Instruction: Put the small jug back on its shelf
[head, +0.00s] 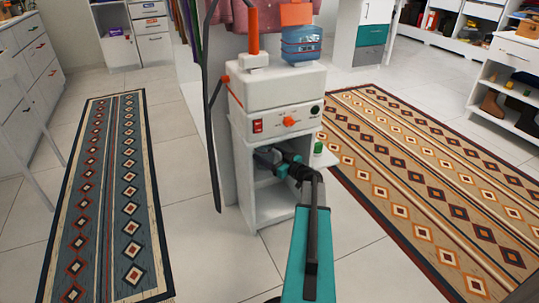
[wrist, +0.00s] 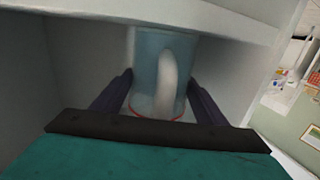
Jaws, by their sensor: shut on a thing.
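The small jug (wrist: 148,62) is a pale blue-grey vessel with a white handle and a thin red line near the near end, seen in the wrist view. My gripper (wrist: 158,88) is shut on it, with one dark finger on each side. In the head view my gripper (head: 277,166) reaches into the open compartment of the white cabinet (head: 238,185). The jug is inside that compartment, below its top panel. Whether its base touches the shelf is hidden.
A white appliance (head: 275,92) with orange controls stands on the cabinet, with a blue container (head: 301,45) on top. A small green object (head: 318,148) sits by the compartment's right edge. Patterned rugs (head: 110,200) lie either side.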

